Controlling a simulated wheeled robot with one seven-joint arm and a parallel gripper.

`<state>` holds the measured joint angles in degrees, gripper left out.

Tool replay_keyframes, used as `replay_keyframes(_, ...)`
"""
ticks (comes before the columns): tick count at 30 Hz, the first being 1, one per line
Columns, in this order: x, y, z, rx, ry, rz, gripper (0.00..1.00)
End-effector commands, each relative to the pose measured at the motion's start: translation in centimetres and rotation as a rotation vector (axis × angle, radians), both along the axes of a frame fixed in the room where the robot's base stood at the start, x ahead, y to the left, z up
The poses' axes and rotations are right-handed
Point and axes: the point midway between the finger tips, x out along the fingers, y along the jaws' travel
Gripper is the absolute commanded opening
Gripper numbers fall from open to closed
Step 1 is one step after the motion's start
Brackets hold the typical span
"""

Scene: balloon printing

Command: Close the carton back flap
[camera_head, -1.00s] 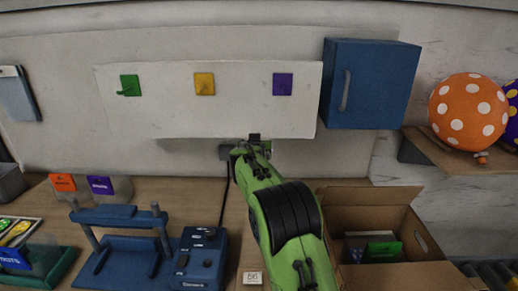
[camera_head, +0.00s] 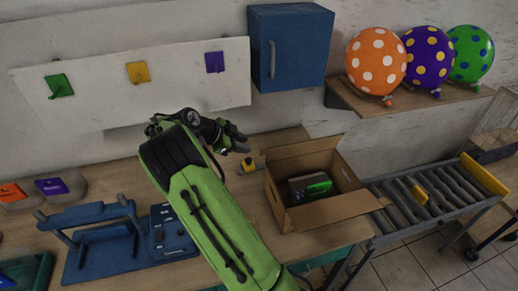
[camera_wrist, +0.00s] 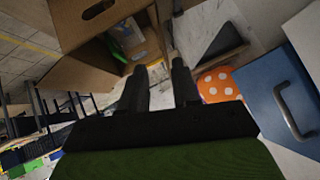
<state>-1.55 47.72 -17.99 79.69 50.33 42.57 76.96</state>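The open brown carton (camera_head: 285,205) stands on the right part of the table in the head view. Its back flap (camera_head: 303,147) is up and open along the far edge. Another flap (camera_head: 335,211) sticks out at the front. Inside lie a green item (camera_head: 319,188) and a grey item. My gripper (camera_head: 243,140) is in the air left of the back flap, apart from it. In the wrist view my gripper (camera_wrist: 160,68) has its two fingers apart with nothing between them. The carton (camera_wrist: 75,72) is beyond the fingers, at the upper left of that view.
A blue cabinet (camera_head: 290,45) hangs on the wall above and behind. A shelf (camera_head: 400,100) with dotted balloons is to its right. A roller conveyor (camera_head: 425,200) adjoins the table's right side. A small yellow-and-black item (camera_head: 248,166) sits left of the carton.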

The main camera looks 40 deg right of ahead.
Motion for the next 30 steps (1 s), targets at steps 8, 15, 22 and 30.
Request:
replay_keyframes(8,-1.2,-5.2,-4.6,0.0,0.003,-0.002,0.31)
replay_keyframes(15,-1.5,-7.5,-6.9,0.001,-0.001,0.003,0.31)
replay_keyframes(22,-1.5,-7.6,-7.1,0.001,-0.001,0.004,0.31)
replay_keyframes(30,-1.5,-7.6,-7.1,0.0,-0.001,0.004,0.0)
